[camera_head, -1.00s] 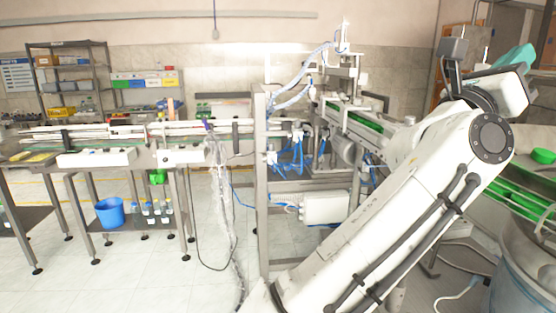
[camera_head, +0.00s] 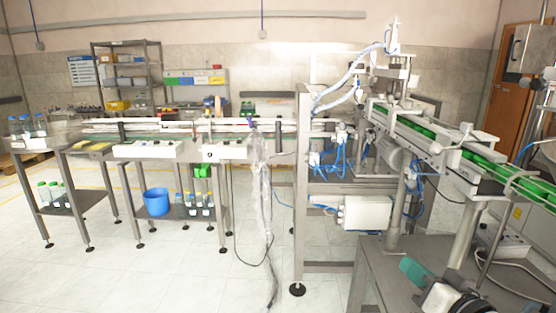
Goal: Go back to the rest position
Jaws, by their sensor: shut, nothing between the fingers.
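My gripper (camera_head: 415,271) shows low at the right of the head view, as a teal piece at the end of a black and white wrist. It is shut, with nothing seen in it. It appears in front of the grey metal table below the green conveyor. The rest of my arm is cut off by the bottom edge of the picture.
A capping machine frame (camera_head: 303,190) stands right of the middle, with a green conveyor (camera_head: 480,162) running right. A white control box (camera_head: 367,212) and a grey metal table (camera_head: 385,262) are near my gripper. Benches, a blue bucket (camera_head: 156,202) and open floor lie left.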

